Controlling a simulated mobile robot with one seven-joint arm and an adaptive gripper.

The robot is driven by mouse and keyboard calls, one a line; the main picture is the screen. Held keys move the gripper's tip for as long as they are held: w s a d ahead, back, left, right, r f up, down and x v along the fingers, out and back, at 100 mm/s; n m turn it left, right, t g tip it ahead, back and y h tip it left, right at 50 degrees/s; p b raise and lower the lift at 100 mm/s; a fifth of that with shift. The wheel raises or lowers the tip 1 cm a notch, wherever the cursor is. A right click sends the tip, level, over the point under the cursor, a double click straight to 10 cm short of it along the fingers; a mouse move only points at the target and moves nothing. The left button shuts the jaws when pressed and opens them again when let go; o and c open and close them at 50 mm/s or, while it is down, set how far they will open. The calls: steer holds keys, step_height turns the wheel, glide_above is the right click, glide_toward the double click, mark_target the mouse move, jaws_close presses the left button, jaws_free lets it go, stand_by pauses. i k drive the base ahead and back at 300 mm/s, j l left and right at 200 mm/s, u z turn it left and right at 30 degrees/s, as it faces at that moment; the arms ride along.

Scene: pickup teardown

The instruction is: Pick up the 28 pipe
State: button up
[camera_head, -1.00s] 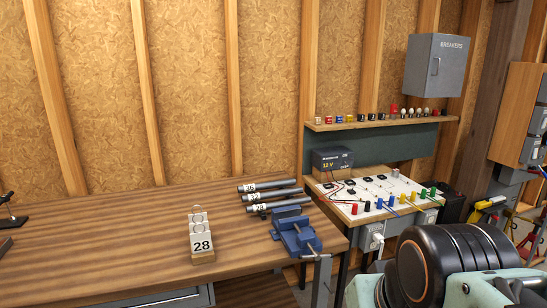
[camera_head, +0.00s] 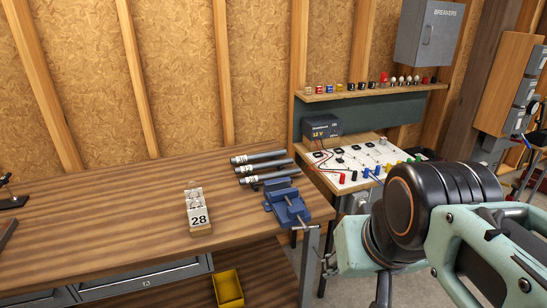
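Three grey pipes with white end labels lie side by side near the right end of the wooden workbench (camera_head: 110,225). The front pipe (camera_head: 274,176) lies just behind the blue vise (camera_head: 287,203); its label read 28 in the earlier view but is too small to read clearly now. The middle pipe (camera_head: 267,166) and the back pipe (camera_head: 262,157) lie behind it. A number stand (camera_head: 198,210) showing 28 is on the bench to their left. My teal and black arm fills the lower right; my gripper's fingers cannot be made out.
The vise sits at the bench's right front corner, close to the pipes. A battery (camera_head: 321,127) and a white wiring board (camera_head: 360,162) stand to the right. A yellow bin (camera_head: 228,288) is below the bench. The bench's left part is mostly clear.

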mark_target(258, 179)
steer(key=i+l+u, duration=0.15)
steer(key=i+l, duration=0.65)
steer(key=i+l+u, duration=0.15)
steer(key=i+l, duration=0.65)
